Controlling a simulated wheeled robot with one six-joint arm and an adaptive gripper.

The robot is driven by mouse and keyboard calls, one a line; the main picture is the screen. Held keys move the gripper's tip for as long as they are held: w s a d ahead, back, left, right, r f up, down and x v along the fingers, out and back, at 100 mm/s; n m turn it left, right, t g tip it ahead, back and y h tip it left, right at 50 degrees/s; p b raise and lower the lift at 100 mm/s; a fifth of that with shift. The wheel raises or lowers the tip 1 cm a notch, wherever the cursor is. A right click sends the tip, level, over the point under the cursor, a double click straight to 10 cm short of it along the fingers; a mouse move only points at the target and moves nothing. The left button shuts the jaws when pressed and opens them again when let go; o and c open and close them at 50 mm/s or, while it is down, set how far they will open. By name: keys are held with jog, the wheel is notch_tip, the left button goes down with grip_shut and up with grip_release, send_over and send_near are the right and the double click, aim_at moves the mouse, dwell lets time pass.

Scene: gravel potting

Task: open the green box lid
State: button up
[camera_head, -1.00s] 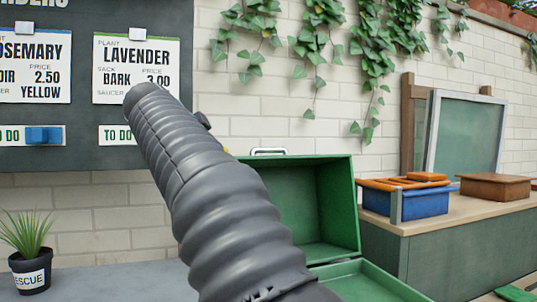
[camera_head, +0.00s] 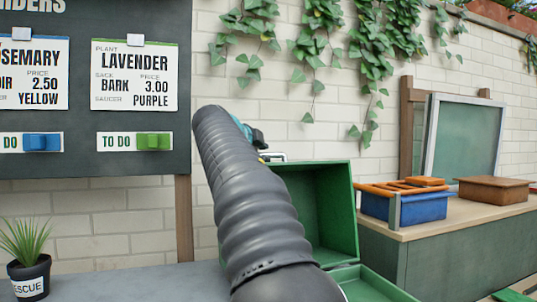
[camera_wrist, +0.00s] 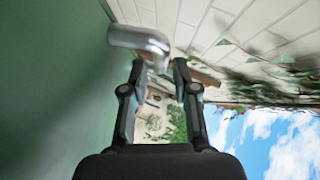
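The green box stands open in the head view. Its lid (camera_head: 335,205) is raised roughly upright behind the box body (camera_head: 372,284), and my arm covers the left part of both. A silver handle (camera_head: 273,156) shows at the lid's top edge. It also shows in the wrist view (camera_wrist: 140,40), next to a broad green surface (camera_wrist: 50,80). My gripper (camera_wrist: 159,68) has its fingers apart with nothing between them. The handle lies just beyond the fingertips; whether they touch it I cannot tell. In the head view my gripper is mostly hidden behind my arm.
A counter (camera_head: 440,225) at right bears a blue crate (camera_head: 420,208) with orange items and a brown box (camera_head: 493,189). An order board (camera_head: 60,120) hangs at left. A potted plant (camera_head: 30,275) stands at lower left. The wall lies close behind the lid.

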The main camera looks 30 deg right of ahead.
aim_at(267, 155)
jog(key=shift+p+x, duration=0.3)
jog(key=shift+x, duration=1.7)
grip_shut()
